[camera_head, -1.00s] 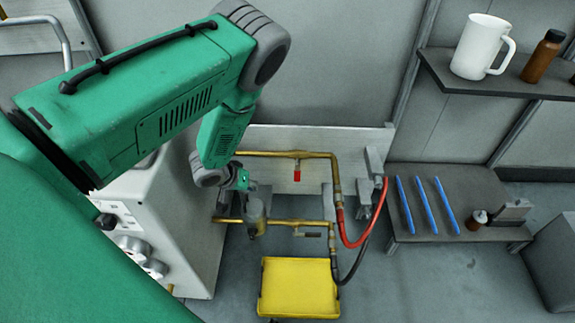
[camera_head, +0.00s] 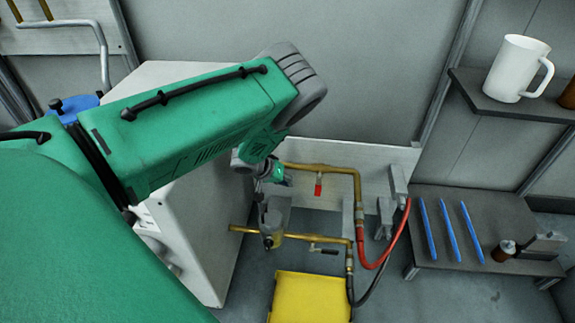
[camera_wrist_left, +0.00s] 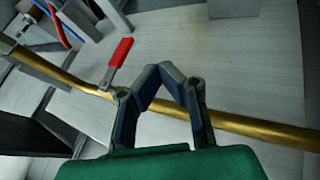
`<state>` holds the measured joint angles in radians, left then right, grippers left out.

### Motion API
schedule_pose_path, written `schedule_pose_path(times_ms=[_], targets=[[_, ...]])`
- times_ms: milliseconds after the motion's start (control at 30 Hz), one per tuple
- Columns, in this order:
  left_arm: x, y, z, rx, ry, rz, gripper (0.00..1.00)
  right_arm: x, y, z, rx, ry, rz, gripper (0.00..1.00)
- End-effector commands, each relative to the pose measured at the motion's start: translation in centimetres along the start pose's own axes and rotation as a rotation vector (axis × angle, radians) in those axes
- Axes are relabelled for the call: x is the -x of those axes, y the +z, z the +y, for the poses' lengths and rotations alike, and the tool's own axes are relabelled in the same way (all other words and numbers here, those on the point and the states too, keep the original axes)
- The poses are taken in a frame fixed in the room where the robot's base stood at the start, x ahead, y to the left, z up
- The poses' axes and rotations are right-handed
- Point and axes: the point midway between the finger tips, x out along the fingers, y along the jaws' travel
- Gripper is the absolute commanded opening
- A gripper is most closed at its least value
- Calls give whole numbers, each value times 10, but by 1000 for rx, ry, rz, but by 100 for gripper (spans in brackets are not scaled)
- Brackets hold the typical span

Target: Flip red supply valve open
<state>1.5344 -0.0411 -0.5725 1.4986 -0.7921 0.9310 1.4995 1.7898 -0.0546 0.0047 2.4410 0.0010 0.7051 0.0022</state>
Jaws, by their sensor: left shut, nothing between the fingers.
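The red supply valve handle (camera_head: 318,185) hangs down from the upper brass pipe (camera_head: 310,168) in the head view. In the left wrist view the red handle (camera_wrist_left: 121,52) sits just left of my left gripper (camera_wrist_left: 162,72), apart from it. The gripper's fingertips are together and empty, in front of the brass pipe (camera_wrist_left: 240,122). In the head view my left gripper (camera_head: 282,182) is small and partly hidden by my arm, left of the red handle.
A lower brass pipe (camera_head: 295,236) carries a grey handle (camera_head: 323,251). A red hose (camera_head: 385,255) and a black hose (camera_head: 372,288) hang at the right. A yellow tray (camera_head: 310,298) is below. A side bench (camera_head: 445,200) holds blue rods. A white cabinet (camera_head: 195,235) stands left.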

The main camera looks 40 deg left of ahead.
Motion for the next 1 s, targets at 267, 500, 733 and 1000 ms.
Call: schedule_pose_path(times_ms=[267,500,733,1000], targets=[[-65,3,-2,-5,1,-2,0,-32,2,0,0,0,0,0],[-77,1,29,-2,1,0,0,-40,2,0,0,0,0,0],[-80,0,36,0,0,1,0,-41,2,0,0,0,0,0],[-79,0,35,1,1,1,0,-41,2,0,0,0,0,0]])
